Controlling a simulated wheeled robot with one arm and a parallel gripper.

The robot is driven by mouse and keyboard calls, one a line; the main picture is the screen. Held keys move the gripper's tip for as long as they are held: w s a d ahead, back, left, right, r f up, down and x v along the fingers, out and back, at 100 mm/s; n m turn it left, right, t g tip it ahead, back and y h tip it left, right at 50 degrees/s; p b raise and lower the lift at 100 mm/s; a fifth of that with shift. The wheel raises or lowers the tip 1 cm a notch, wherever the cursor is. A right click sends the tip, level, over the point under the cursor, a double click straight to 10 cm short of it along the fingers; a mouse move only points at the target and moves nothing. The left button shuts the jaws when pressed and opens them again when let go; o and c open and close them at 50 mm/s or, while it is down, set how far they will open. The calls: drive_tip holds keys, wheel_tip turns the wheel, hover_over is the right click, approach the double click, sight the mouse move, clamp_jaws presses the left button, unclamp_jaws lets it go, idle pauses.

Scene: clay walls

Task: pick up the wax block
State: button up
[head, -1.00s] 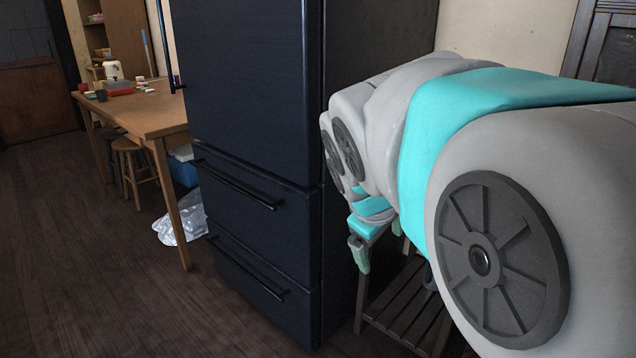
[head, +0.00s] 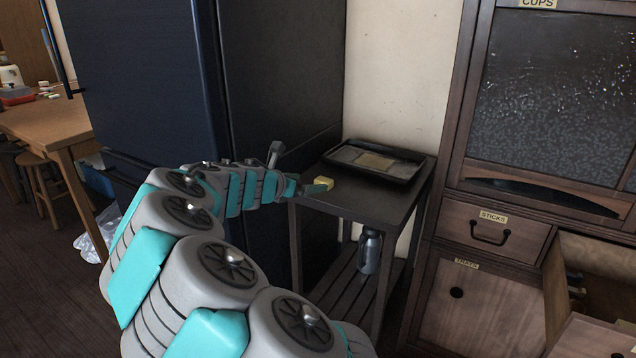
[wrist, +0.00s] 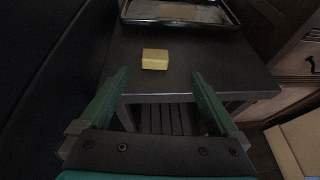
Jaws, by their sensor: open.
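The wax block (wrist: 155,60) is a small pale yellow block lying on the dark side table (wrist: 175,86), near its front edge. In the head view the block (head: 324,181) shows at the table's near left corner, right by the tip of my arm. My gripper (wrist: 158,88) is open and empty in the wrist view. Its two green fingers stand apart, and the block lies beyond them, roughly centred in the gap. In the head view my gripper (head: 312,188) is small and partly hidden by its own links.
A dark tray (head: 372,160) sits behind the block on the same table. A tall dark fridge (head: 285,80) stands close on the left. A wooden cabinet (head: 500,205) with an open drawer (head: 590,270) is on the right. A metal bottle (head: 369,250) stands on the lower shelf.

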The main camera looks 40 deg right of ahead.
sight(320, 182)
drive_tip(key=shift+w+d+f+n, duration=0.15)
drive_tip(key=shift+w+d+f, duration=0.25)
drive_tip(key=shift+d, duration=0.25)
drive_tip(key=shift+w+d+f+n, duration=0.15)
drive_tip(key=shift+w+d+f, duration=0.2)
drive_tip(key=shift+d, duration=0.3)
drive_tip(key=shift+f+x, duration=0.15)
drive_tip(key=shift+x, duration=1.05)
drive_tip(key=shift+f+x, duration=0.15)
drive_tip(key=shift+x, duration=1.05)
drive_tip(key=shift+w+a, duration=0.1)
drive_tip(key=shift+a, duration=0.05)
drive_tip(key=c, duration=1.4)
drive_tip(key=shift+c, duration=0.2)
drive_tip(key=shift+r, duration=0.1)
